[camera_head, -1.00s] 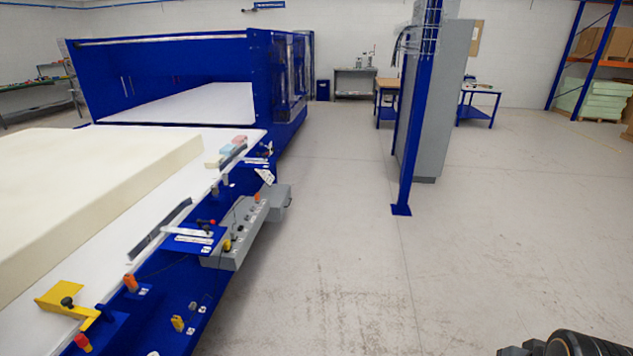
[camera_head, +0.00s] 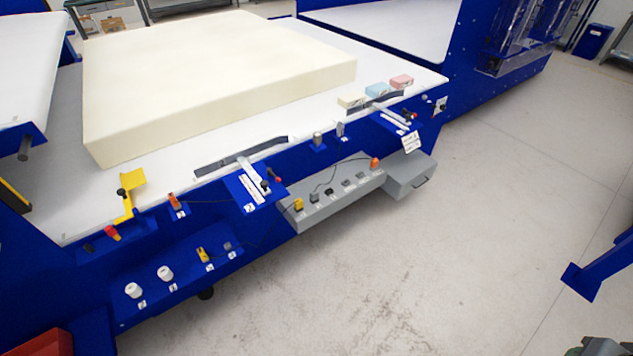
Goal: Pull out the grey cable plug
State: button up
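A grey connector box (camera_head: 340,200) is fixed along the front of the blue bench, with a row of small connectors on top. A dark grey plug-like piece (camera_head: 315,197) sits in that row, just right of a yellow plug (camera_head: 298,205). A thin black cable arcs near it toward an orange piece (camera_head: 375,163) at the right end. More grey pieces (camera_head: 345,183) stand between them. They are too small to tell which is the cable plug. My gripper is not in view; only a dark bit of what may be my arm shows at the bottom right corner.
A big cream foam block (camera_head: 220,85) lies on the white tabletop. A blue shelf (camera_head: 185,275) with white knobs projects at the lower left. A grey drawer box (camera_head: 408,178) adjoins the connector box. The floor in front is clear up to a blue post foot (camera_head: 585,280) at right.

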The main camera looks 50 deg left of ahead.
aim_at(314, 196)
jog(key=u, duration=0.55)
jog(key=i, duration=1.4)
jog(key=u, duration=1.9)
jog(key=i, duration=0.95)
jog(key=u, duration=0.75)
